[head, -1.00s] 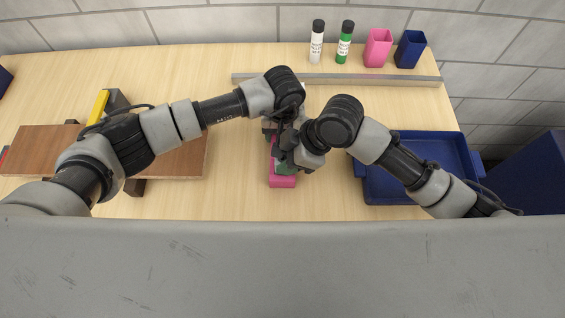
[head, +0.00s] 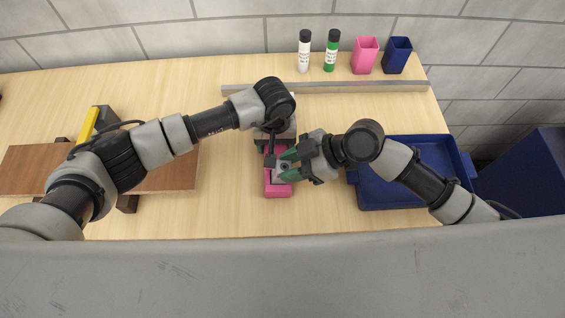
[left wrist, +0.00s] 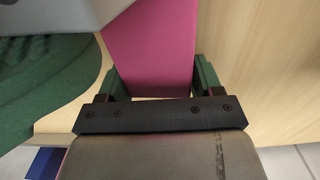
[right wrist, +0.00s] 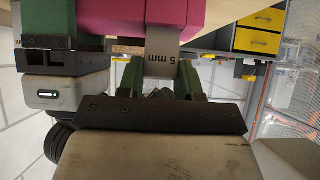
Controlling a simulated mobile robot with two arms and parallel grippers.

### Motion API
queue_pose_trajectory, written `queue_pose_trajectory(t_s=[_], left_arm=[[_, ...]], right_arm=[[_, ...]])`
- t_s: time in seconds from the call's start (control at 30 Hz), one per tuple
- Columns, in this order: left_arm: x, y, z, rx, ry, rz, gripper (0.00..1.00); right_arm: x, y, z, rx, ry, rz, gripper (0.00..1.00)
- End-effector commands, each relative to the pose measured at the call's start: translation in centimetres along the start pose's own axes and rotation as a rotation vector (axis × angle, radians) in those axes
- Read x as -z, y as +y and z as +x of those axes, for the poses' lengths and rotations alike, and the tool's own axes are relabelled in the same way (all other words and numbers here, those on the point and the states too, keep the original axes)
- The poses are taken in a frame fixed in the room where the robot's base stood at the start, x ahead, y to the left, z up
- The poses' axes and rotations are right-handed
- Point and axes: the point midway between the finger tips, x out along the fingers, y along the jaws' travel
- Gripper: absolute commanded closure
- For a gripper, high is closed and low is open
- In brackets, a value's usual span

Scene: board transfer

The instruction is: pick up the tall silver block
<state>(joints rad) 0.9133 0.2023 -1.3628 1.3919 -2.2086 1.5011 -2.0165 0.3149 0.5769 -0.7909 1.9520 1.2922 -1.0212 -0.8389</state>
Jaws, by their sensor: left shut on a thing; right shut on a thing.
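The silver block (right wrist: 162,66), marked "5 mm", shows upside down in the right wrist view, between the green fingers of my right gripper (right wrist: 160,80). My right gripper, also in the head view (head: 287,164), is shut on it. The block's upper part in that view meets the pink holder (right wrist: 150,15); how deep it sits there is hidden. The pink holder lies on the table in the head view (head: 278,189). My left gripper (left wrist: 158,80) is shut on the pink holder, which shows between its green fingers. In the head view the left gripper (head: 272,148) is partly covered by its own arm.
A blue tray (head: 360,198) stands right of the grippers. A long grey bar (head: 325,88) lies behind, with two bottles and pink and blue cups beyond. A brown board (head: 170,177) lies at left. The table in front of the holder is clear.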

Motion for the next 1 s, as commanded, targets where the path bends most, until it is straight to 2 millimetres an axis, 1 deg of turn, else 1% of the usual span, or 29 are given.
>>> queue_pose_trajectory(t_s=[0.03, 0.13, 0.2, 0.23, 0.3, 0.37, 0.6, 0.7, 0.77, 0.8, 0.9, 1.0], left_arm=[[0.1, -0.2, 0.0, 0.005, 0.001, 0.001, 0.61], [0.1, -0.3, 0.1, 0.007, 0.001, 0.000, 0.66], [0.1, -0.3, 0.1, 0.007, 0.001, 0.000, 0.66], [0.1, -0.3, 0.1, 0.007, 0.001, 0.000, 0.65], [0.1, -0.3, 0.1, 0.007, 0.001, 0.000, 0.65], [0.1, -0.3, 0.1, 0.006, 0.001, 0.000, 0.65], [0.1, -0.2, 0.1, 0.006, 0.001, 0.000, 0.65], [0.1, -0.2, 0.1, 0.005, 0.001, 0.000, 0.65], [0.1, -0.2, 0.1, 0.005, 0.001, 0.000, 0.65], [0.1, -0.2, 0.1, 0.005, 0.001, 0.000, 0.65], [0.1, -0.2, 0.1, 0.005, 0.000, 0.000, 0.65], [0.1, -0.2, 0.1, 0.005, 0.000, 0.000, 0.65]], right_arm=[[1.0, 0.2, -1.7, -0.006, -0.012, -0.009, 1.00], [2.4, 0.2, -3.9, -0.006, -0.017, -0.008, 1.00], [3.3, 0.2, -5.4, -0.005, -0.018, -0.007, 1.00], [2.2, 0.1, -5.9, -0.003, -0.022, 0.002, 1.00], [1.0, 0.1, -7.5, -0.003, -0.024, 0.005, 1.00], [0.0, 0.1, -8.8, -0.002, -0.024, 0.004, 1.00], [-4.3, 0.0, -14.8, -0.001, -0.023, 0.006, 1.00], [-5.7, 0.1, -16.9, -0.001, -0.020, 0.005, 1.00], [-6.5, 0.1, -18.0, -0.002, -0.020, 0.003, 1.00], [-6.4, 0.1, -18.9, -0.002, -0.069, -0.009, 1.00], [-6.7, 0.1, -20.5, -0.002, -0.191, -0.009, 1.00], [-7.1, 0.1, -21.7, -0.001, -0.281, -0.006, 1.00]])
